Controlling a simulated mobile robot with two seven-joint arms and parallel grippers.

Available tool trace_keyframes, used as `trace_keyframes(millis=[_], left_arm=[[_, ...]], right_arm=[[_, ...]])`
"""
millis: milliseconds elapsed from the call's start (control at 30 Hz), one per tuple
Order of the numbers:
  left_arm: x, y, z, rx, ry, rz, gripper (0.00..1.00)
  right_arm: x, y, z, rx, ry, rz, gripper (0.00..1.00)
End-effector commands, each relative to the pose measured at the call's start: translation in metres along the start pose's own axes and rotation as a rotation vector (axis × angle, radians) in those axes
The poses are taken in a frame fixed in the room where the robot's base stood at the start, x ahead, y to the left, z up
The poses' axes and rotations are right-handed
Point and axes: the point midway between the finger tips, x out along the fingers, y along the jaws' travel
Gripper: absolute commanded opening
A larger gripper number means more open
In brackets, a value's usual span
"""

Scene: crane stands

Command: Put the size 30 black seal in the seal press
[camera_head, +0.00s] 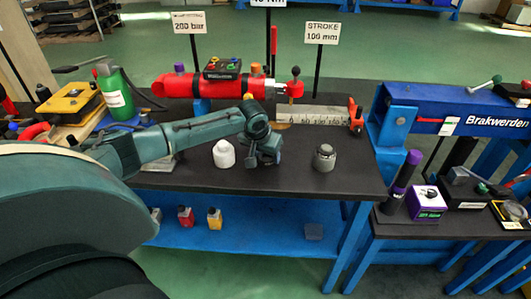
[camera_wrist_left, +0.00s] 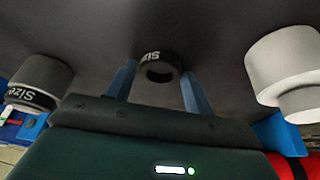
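A black ring-shaped seal (camera_wrist_left: 160,67) with white lettering starting "SIZ" lies on the dark table top in the left wrist view; its number is not readable. My left gripper (camera_wrist_left: 159,84) is open, its two blue fingers on either side of the ring, with no clear contact. In the head view my left gripper (camera_head: 263,158) is low over the table and hides the ring. A white stepped cylinder (camera_head: 224,153) and a grey cylinder (camera_head: 324,158) stand either side of it. The grey one has a black "Size" band (camera_wrist_left: 32,95). I cannot tell which is the press. My right gripper is not in view.
Behind are a red hydraulic cylinder (camera_head: 210,86) and a stroke ruler (camera_head: 318,115). A green bottle (camera_head: 114,92) and yellow case (camera_head: 70,103) stand left. The lower blue shelf holds a red bottle (camera_head: 186,216) and an orange one (camera_head: 214,218). The table's front right is clear.

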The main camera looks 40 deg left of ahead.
Motion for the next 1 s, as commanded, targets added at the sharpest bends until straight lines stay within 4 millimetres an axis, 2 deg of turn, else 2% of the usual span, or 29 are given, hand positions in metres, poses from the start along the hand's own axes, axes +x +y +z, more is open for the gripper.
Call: trace_keyframes(millis=[133,467,567,800,1000], left_arm=[[0.0,0.0,0.0,0.0,0.0,0.0,0.65],[-0.007,0.0,-0.002,0.001,0.002,0.0,0.65],[-0.021,0.0,-0.002,0.0,0.003,0.001,0.65],[-0.073,-0.001,-0.002,0.001,0.003,0.0,0.65],[-0.107,0.0,-0.002,-0.001,0.002,0.001,0.65]], right_arm=[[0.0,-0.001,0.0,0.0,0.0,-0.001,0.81],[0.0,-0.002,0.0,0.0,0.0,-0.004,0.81],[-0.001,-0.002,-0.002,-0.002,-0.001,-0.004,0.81],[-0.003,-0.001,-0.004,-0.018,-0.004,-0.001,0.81],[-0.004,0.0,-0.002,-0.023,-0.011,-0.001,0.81]])
